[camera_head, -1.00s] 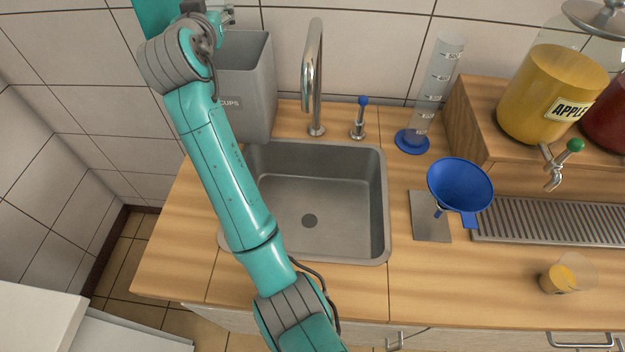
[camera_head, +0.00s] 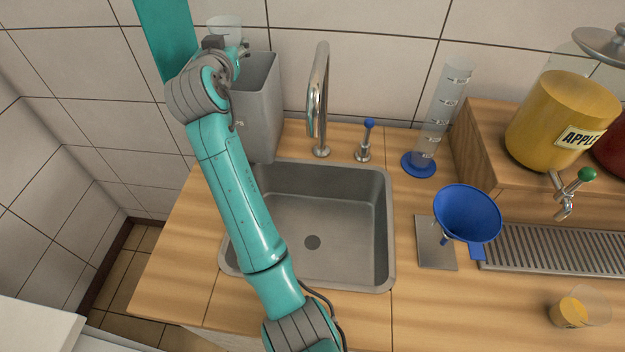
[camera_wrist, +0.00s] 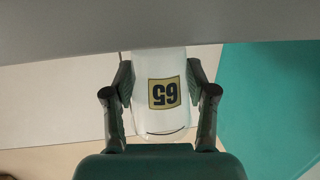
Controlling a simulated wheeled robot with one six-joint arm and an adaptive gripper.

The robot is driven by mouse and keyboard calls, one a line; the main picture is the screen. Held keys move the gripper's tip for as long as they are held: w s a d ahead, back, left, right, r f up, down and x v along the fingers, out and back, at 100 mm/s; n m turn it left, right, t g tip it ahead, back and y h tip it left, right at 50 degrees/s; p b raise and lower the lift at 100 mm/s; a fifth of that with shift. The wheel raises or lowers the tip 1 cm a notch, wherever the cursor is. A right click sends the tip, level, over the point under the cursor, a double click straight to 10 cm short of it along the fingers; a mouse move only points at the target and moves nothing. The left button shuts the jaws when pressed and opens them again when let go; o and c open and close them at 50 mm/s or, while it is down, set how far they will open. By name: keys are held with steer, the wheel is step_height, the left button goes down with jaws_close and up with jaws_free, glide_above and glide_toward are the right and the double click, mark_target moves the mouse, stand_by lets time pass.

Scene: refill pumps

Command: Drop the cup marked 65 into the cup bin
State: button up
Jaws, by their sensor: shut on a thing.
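The clear cup marked 65 (camera_wrist: 162,112) is between the fingers of my gripper (camera_wrist: 161,92) in the wrist view, its label upside down there. My gripper is shut on it. In the head view the cup (camera_head: 225,27) shows pale at the top, held by my gripper (camera_head: 228,44) at about the rim height of the grey cup bin (camera_head: 259,105) or above it. The bin stands behind the sink's left side, partly hidden by my arm, with only part of its lettering showing. A grey surface spans the top of the wrist view. I cannot tell whether the cup is over the bin's opening.
The sink (camera_head: 330,275) with its tall faucet (camera_head: 319,100) lies right of my arm. A measuring cylinder (camera_head: 445,105), a blue funnel (camera_head: 467,212), a yellow apple dispenser (camera_head: 560,110) and a cup with yellow contents (camera_head: 572,312) stand further right. The tiled wall is close behind.

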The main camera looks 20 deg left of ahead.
steer(key=shift+f, duration=0.1)
steer(key=o, duration=1.3)
step_height(320, 180, up, 10)
